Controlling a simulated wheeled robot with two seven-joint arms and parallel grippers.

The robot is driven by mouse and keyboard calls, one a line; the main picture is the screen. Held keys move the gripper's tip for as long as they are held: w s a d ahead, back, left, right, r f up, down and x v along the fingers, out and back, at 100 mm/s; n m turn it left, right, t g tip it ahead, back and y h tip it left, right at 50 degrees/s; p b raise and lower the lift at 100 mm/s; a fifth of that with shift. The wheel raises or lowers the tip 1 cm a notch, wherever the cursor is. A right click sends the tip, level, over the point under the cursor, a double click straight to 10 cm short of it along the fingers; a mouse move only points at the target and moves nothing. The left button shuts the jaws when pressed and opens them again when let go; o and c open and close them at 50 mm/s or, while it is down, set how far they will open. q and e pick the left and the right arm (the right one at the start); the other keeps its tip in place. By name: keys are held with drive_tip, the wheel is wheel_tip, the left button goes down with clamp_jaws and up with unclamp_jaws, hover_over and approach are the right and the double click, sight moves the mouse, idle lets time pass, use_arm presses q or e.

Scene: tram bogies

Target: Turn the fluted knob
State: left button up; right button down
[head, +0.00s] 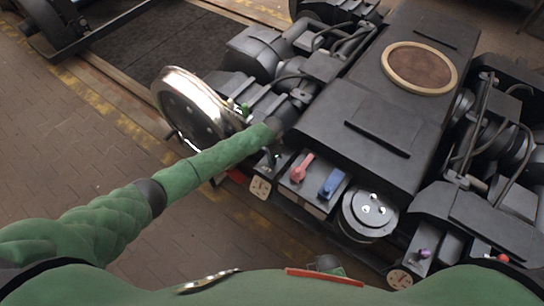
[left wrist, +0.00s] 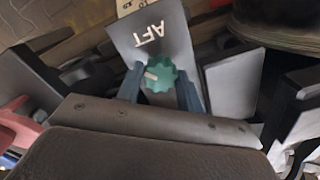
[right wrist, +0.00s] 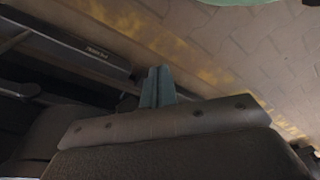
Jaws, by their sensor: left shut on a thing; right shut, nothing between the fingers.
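The fluted knob (left wrist: 160,74) is teal with a pale pointer mark. In the left wrist view it stands on a grey plate (left wrist: 147,27) lettered "AFT", which appears upside down. My left gripper (left wrist: 160,88) is shut on the knob, one blue-grey finger on each side of it. The pale mark points to the left in that view. In the head view my left arm reaches to the bogie's near left side, and the knob cannot be made out clearly there. My right gripper (right wrist: 157,87) is shut and empty, its fingers together, over the floor beside dark equipment.
In the head view, a red lever (head: 302,168) and a blue lever (head: 332,183) stand on the bogie's front, left of a round grey cap (head: 369,214). A shiny wheel (head: 195,112) is beyond my left arm. Brick floor (head: 70,150) lies open at left.

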use_arm(q)
drive_tip(key=m, duration=0.3)
drive_tip(key=shift+m+b, duration=0.55)
drive_tip(key=shift+m, duration=0.65)
drive_tip(key=shift+w+m, duration=0.1)
drive_tip(key=shift+m, duration=1.1)
drive_tip(key=shift+b, duration=0.3)
drive_tip(key=o, duration=0.8)
drive_tip(key=shift+o, duration=1)
use_arm(e)
drive_tip(key=r, duration=0.1)
drive_tip(key=a+r, duration=0.1)
drive_tip(key=r, duration=0.2)
drive_tip(key=shift+w+a+r, duration=0.3)
drive_tip(key=shift+r, duration=0.05)
